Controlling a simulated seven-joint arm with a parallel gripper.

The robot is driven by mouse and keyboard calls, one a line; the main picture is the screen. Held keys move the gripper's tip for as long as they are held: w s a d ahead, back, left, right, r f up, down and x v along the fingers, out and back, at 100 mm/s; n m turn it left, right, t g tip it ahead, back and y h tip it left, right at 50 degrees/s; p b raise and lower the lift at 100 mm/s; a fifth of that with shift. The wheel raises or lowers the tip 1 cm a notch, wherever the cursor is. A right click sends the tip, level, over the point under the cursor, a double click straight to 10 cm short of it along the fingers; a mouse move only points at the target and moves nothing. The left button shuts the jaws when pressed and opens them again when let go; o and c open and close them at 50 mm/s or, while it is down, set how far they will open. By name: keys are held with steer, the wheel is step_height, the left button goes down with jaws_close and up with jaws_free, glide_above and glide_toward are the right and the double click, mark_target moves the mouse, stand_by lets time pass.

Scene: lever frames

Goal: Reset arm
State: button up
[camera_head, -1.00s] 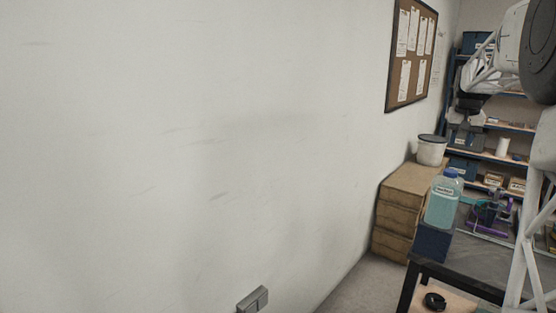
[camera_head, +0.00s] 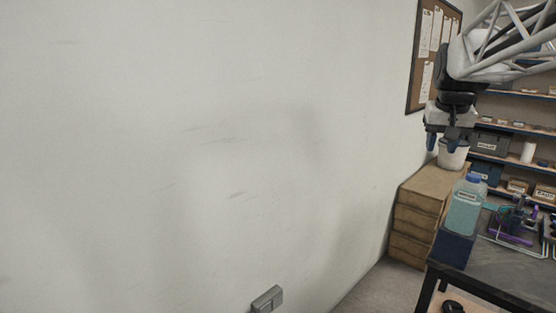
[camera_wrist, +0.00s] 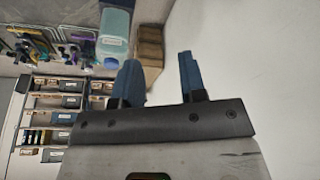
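My gripper (camera_head: 443,142) hangs in the upper right of the head view, its blue fingers pointing down in front of the white bucket and above the bottle. In the wrist view my gripper (camera_wrist: 160,80) shows two blue fingers spread apart with nothing between them, so it is open and empty. The arm comes in from the upper right in the head view.
A bottle of teal liquid (camera_head: 464,207) stands on a dark blue block (camera_head: 452,249) at the table's (camera_head: 500,268) near left corner. Stacked brown boxes (camera_head: 424,215) carry a white bucket (camera_head: 453,155). Shelves (camera_head: 517,131) stand behind. A bare wall (camera_head: 200,150) fills the left.

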steer(key=s+a+f+n+t, duration=0.1)
steer(key=s+a+f, duration=0.3)
steer(key=s+a, duration=0.45)
steer(key=s+a+f+n+y, duration=0.1)
steer(key=s+a+f, duration=0.35)
steer(key=s, duration=0.75)
steer(key=s+a+f+n+t, duration=0.1)
steer(key=s+a+f, duration=0.3)
steer(key=s+a, duration=0.5)
step_height(320, 180, down, 9)
steer(key=d+g, duration=0.2)
steer(key=shift+d+g, duration=0.4)
